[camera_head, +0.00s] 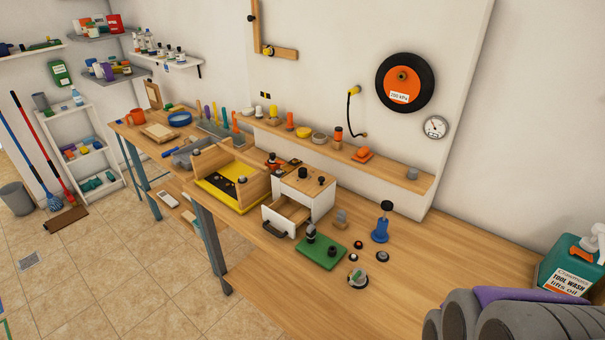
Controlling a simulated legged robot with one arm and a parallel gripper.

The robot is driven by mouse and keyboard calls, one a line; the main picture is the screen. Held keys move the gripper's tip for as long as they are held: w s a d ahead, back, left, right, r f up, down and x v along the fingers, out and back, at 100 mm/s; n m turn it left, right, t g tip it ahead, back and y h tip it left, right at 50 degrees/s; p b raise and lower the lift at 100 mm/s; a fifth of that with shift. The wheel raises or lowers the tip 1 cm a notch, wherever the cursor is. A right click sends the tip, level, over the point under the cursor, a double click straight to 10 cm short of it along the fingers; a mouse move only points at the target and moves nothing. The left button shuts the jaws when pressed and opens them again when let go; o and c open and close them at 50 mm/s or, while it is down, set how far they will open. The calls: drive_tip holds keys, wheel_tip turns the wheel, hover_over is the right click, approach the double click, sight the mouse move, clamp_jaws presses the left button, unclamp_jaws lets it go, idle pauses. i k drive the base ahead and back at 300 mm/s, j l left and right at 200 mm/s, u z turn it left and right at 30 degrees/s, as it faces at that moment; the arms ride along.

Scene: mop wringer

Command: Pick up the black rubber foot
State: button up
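Several small dark round pieces could be the black rubber foot; at this size I cannot tell which one it is. One black piece (332,251) sits on the green mat (314,262), beside a taller black-and-grey part (310,233). My gripper is not visible.
A white box with an open drawer (287,214) stands behind the mat. A blue stand with a black top (381,228) is upright to its right. Large grey rolled shapes (500,320) and a green bottle (570,270) fill the lower right.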

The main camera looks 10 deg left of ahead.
sight(301, 171)
drive_tip(key=i+j+u, duration=0.25)
drive_tip(key=i+j, duration=0.3)
drive_tip(key=i+j+u, duration=0.25)
drive_tip(key=i+j, duration=0.15)
drive_tip(key=i, duration=0.15)
